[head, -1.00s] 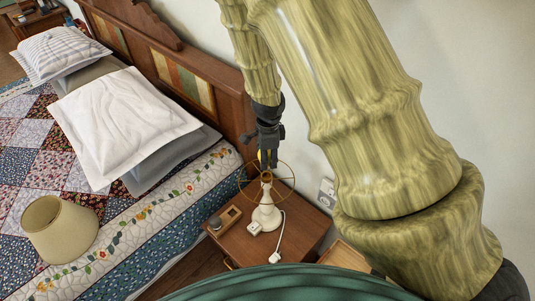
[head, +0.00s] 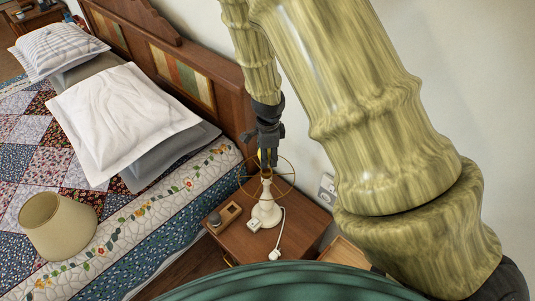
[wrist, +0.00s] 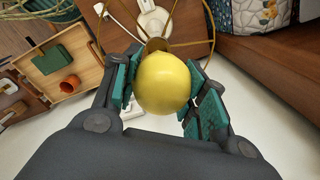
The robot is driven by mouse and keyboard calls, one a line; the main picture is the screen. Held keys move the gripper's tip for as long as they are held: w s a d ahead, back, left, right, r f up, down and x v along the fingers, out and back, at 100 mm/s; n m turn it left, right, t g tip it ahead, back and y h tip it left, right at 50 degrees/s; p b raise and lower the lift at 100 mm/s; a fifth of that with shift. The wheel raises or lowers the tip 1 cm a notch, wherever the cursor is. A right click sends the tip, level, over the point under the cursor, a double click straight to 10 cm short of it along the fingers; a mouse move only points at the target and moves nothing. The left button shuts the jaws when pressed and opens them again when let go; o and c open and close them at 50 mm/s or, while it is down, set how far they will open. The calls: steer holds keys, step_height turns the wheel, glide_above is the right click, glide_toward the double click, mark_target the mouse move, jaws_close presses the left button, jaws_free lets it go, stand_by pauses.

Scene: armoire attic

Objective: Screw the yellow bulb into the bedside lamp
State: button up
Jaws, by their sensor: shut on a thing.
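My gripper (head: 268,152) points down over the bedside lamp (head: 266,212), which has a white base and a bare wire ring at its top. In the wrist view my gripper (wrist: 163,88) is shut on the yellow bulb (wrist: 163,82), with a teal pad on each side of it. The bulb's lower end meets the brass socket (wrist: 157,44) in the middle of the ring. I cannot tell how deep it sits in the socket.
The lamp stands on a wooden nightstand (head: 240,248) beside the headboard (head: 190,85). A small wooden tray (head: 224,216) and a white cord (head: 277,245) lie near the lamp base. The beige lampshade (head: 58,225) rests on the bed. An open drawer (wrist: 62,65) holds an orange cup.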

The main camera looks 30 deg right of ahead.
steer(key=shift+f+b, duration=2.05)
stand_by(3.5)
steer(key=shift+r, duration=0.45)
stand_by(0.8)
steer(key=shift+f, duration=0.3)
stand_by(1.0)
